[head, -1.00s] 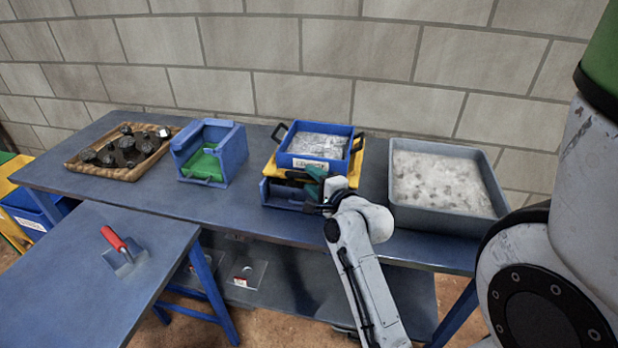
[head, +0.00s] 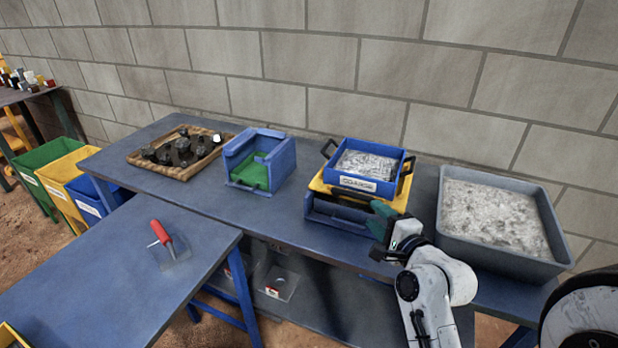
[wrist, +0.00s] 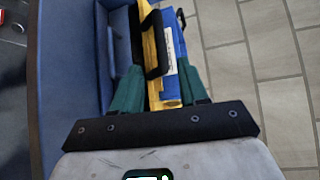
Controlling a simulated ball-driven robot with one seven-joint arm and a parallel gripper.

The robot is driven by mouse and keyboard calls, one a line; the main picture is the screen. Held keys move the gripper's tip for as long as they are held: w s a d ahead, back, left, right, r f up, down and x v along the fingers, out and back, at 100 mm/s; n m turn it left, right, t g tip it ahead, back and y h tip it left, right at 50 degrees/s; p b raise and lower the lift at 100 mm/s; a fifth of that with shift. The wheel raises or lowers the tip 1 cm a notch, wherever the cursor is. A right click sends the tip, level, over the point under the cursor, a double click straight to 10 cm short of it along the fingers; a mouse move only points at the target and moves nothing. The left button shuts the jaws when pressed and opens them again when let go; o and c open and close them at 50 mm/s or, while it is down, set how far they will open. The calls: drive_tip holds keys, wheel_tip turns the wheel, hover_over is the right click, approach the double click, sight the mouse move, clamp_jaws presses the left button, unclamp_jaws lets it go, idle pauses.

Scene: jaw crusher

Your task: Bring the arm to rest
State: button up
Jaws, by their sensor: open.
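My gripper (head: 380,220) is open and empty at the front of the blue box labelled COARSE (head: 366,172). That box holds grey crushed material and sits on a yellow frame (head: 325,188) above a blue stand (head: 330,214). In the wrist view, my two green fingers (wrist: 160,88) are spread apart, with the yellow frame and a black handle (wrist: 151,45) seen between them. The blue box (wrist: 172,50) shows beyond. I cannot tell whether a finger touches anything.
A grey tray of pale gravel (head: 492,222) stands close right of my arm. A blue holder with green inside (head: 238,168) and a wicker tray of dark rocks (head: 160,168) stand left. Coloured bins (head: 42,160) stand far left.

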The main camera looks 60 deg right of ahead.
drive_tip(key=w+a+f+n+g+y, duration=0.25)
drive_tip(key=a+f+n+y, duration=0.35)
drive_tip(key=a, duration=0.3)
drive_tip(key=w+a+f+n+g+y, duration=0.2)
drive_tip(key=w+a+f+n+y, duration=0.1)
drive_tip(key=a+f+n, duration=0.45)
drive_tip(key=s+a+f+n+g, duration=0.2)
drive_tip(key=s+a+n+g, duration=0.1)
drive_tip(key=n, duration=0.4)
drive_tip(key=s+a+f+n+g+y, duration=0.1)
drive_tip(key=s+a+f+n+g, duration=0.2)
drive_tip(key=a+n, duration=0.4)
drive_tip(key=shift+s+a+g, duration=0.55)
drive_tip(key=shift+s+a, duration=0.25)
drive_tip(key=shift+s, duration=0.5)
